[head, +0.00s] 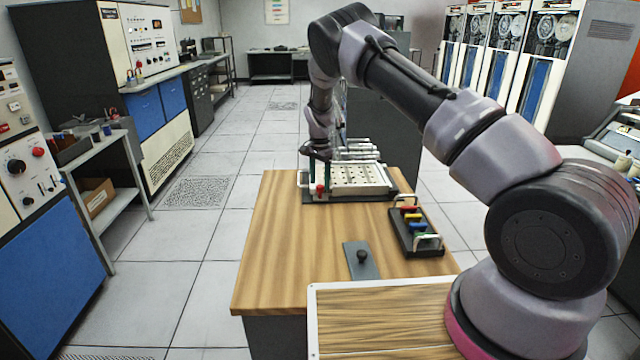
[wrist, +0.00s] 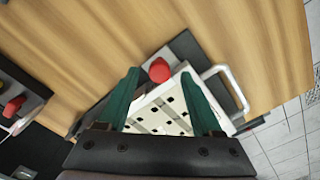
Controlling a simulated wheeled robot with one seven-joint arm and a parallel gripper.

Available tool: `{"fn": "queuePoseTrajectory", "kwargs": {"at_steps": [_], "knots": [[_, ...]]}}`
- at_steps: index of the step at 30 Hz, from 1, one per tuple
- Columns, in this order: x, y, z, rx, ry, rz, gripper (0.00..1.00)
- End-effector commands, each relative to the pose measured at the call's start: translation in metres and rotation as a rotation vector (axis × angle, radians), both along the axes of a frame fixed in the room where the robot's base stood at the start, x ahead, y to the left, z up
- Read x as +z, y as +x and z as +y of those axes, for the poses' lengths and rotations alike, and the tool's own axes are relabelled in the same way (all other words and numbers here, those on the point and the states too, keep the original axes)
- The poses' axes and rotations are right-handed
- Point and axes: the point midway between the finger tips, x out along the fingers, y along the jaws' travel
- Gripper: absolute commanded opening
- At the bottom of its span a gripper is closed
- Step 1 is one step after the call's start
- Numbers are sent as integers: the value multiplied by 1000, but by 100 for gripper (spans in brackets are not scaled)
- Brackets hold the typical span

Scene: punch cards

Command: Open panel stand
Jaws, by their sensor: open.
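The panel stand is a white perforated panel (head: 362,178) on a dark base, at the far end of the wooden table. A red knob (head: 320,190) stands at its front left corner. In the wrist view, the white panel (wrist: 158,113) lies partly between and behind my green fingers, and the red knob (wrist: 159,70) shows just beyond the fingertips. A metal handle (wrist: 232,86) is at the right of the stand. My gripper (head: 319,178) is open above the stand's left end, and its spread fingers also show in the wrist view (wrist: 160,76). I cannot tell whether they touch anything.
A black rack (head: 422,245) with coloured pieces sits at the table's right edge. A grey plate (head: 352,269) with a black knob lies nearer. The left part of the wooden tabletop (head: 275,250) is clear.

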Motion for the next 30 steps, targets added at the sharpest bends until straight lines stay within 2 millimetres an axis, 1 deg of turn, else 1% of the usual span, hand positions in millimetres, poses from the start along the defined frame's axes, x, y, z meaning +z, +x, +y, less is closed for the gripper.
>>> {"fn": "queuePoseTrajectory", "kwargs": {"at_steps": [1, 4, 13, 14, 15, 17, 18, 19, 30], "knots": [[-5, 0, 0, 0, -1, 1, 67], [-11, 0, 0, 0, -1, -1, 67], [-13, 0, 0, 0, 0, -1, 67], [-13, 0, 0, 0, 0, -1, 59], [-13, 0, 0, 0, -1, -1, 44], [-13, 0, 0, 0, -1, -1, 21], [-13, 0, 0, 0, -1, -1, 5], [-13, 0, 0, 0, -1, -1, 0], [-13, 0, 0, 0, 0, -1, 0]]}}
